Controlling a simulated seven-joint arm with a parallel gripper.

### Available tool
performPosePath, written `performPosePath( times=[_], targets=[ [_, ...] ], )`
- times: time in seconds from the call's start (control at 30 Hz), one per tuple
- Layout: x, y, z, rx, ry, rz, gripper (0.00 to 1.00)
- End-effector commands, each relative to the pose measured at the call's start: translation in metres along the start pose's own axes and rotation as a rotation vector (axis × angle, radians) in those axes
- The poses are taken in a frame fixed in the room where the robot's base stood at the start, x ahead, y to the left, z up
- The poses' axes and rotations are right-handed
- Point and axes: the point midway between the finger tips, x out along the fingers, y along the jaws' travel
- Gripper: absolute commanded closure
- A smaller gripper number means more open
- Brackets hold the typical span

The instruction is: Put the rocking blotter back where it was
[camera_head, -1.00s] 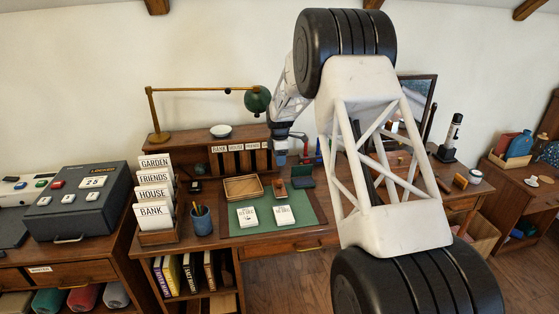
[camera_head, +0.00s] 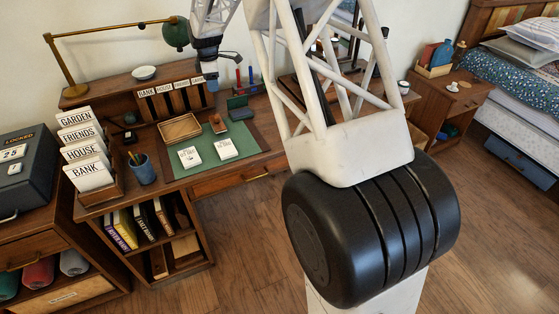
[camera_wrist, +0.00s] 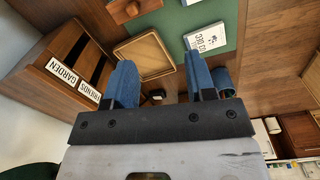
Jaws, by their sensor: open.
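The rocking blotter appears to be the small reddish-brown wooden piece (camera_head: 217,124) on the green desk mat (camera_head: 257,138), between the wooden tray (camera_head: 180,128) and a dark green box (camera_head: 239,109). In the wrist view a brown wooden piece with a knob (camera_wrist: 128,10), likely the same blotter, is cut by the top edge, above the tray (camera_wrist: 145,57). My gripper (camera_head: 209,75) hangs in front of the right end of the labelled pigeonholes. In the wrist view its blue fingers (camera_wrist: 163,85) are apart with nothing held between them. The blotter is outside the fingers.
Two white cards (camera_head: 190,157) (camera_head: 225,148) lie on the mat. Labelled pigeonholes (camera_head: 178,100), a brass lamp (camera_head: 120,30), a blue pencil cup (camera_head: 142,170) and a card rack (camera_head: 90,188) stand around it. Bare mat lies around the cards.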

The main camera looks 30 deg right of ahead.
Motion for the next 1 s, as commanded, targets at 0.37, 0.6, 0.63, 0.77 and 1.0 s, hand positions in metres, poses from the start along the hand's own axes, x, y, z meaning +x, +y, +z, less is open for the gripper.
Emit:
performPosePath(
  times=[0.37,0.6,0.63,0.77,1.0],
  targets=[
    [-0.080,-0.094,0.016,0.248,0.010,0.037,0.49],
    [-0.118,-0.158,0.027,0.406,0.021,0.058,0.49],
    [-0.122,-0.167,0.028,0.426,0.023,0.061,0.49],
    [-0.139,-0.203,0.035,0.512,0.031,0.072,0.49],
    [-0.161,-0.271,0.047,0.670,0.048,0.091,0.49]
  ],
)
